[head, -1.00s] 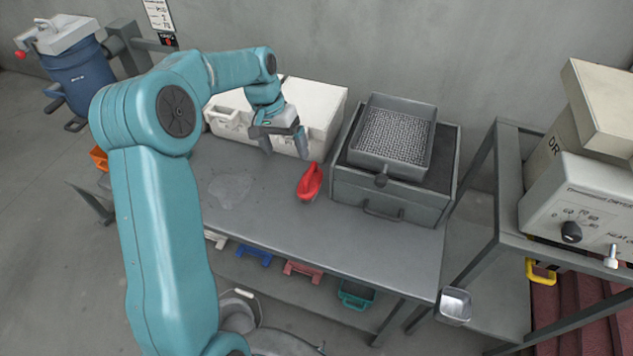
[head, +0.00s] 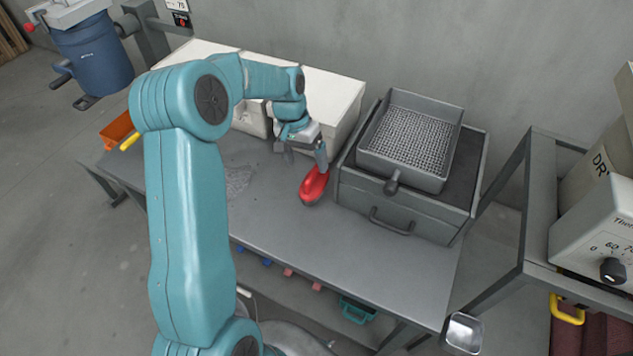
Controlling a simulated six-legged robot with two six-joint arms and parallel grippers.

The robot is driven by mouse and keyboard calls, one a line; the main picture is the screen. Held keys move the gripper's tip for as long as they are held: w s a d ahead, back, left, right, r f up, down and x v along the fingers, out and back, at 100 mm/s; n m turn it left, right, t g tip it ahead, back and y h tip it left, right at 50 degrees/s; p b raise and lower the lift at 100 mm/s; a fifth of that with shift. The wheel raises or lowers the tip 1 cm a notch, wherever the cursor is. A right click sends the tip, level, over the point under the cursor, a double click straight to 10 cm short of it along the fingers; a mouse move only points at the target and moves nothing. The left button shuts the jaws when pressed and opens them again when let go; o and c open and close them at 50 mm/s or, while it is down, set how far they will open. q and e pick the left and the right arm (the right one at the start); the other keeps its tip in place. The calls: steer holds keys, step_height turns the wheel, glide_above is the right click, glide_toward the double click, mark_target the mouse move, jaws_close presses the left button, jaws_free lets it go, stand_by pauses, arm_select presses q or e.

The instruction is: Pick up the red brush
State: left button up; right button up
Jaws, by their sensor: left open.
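The red brush (head: 314,187) lies on the grey workbench (head: 290,225), left of the grey drawer box. Its red body shows; any bristles are hidden. My left gripper (head: 306,160) is open above the brush's far end. One finger overlaps the brush's upper end in the picture, and the other is left of it. I cannot tell whether the finger touches the brush. My right gripper is not in view.
A sieve tray (head: 410,140) sits on a grey drawer box (head: 400,210) right of the brush. White boxes (head: 335,95) stand behind my gripper. An orange bin (head: 116,129) is at the bench's left end. The bench front is clear.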

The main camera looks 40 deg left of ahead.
mark_target(309, 181)
arm_select(q)
steer(key=shift+w+d+f, duration=0.1)
steer(key=shift+d+f, duration=0.15)
steer(key=shift+f, duration=0.6)
steer(key=shift+s+f, duration=0.3)
steer(key=shift+f, duration=0.6)
steer(key=f, duration=0.1)
steer(key=f+p, duration=0.1)
steer(key=f, duration=0.2)
steer(key=shift+w+d, duration=0.25)
steer(key=shift+d, duration=0.1)
steer(key=shift+s+f, duration=0.1)
steer(key=shift+f, duration=0.2)
steer(key=shift+d, duration=0.1)
steer(key=shift+c, duration=1)
steer(key=c, duration=1)
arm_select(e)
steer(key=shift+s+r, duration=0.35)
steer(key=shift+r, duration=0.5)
